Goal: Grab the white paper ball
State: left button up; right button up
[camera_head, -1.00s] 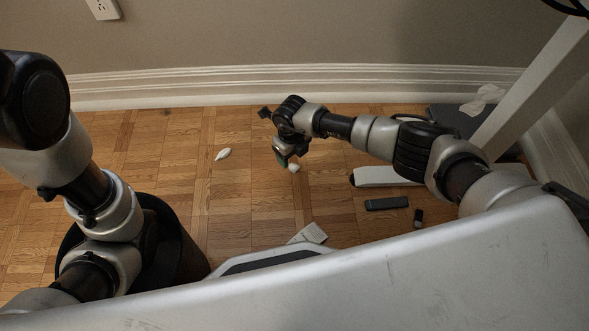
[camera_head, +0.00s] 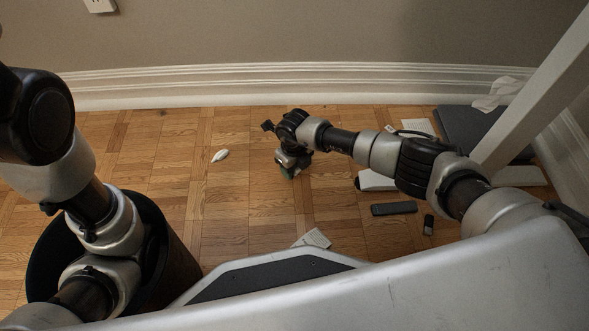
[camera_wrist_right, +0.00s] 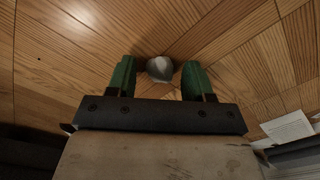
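A white paper ball (camera_wrist_right: 160,69) lies on the wood floor in the right wrist view, between and just past the tips of my right gripper's green fingers (camera_wrist_right: 159,80). The fingers are open, with a gap on each side of the ball. In the head view my right gripper (camera_head: 289,171) points down close to the floor and hides the ball. A second small white object (camera_head: 220,155) lies on the floor left of that gripper. My left arm shows at the left, but its gripper is out of view.
A dark bin (camera_head: 182,258) stands at the lower left, partly behind my left arm. A dark remote-like object (camera_head: 394,208), a smaller black item (camera_head: 428,224) and a paper (camera_head: 312,238) lie on the floor. A white desk leg (camera_head: 535,85) rises at right.

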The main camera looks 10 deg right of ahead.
jog(key=c, duration=0.8)
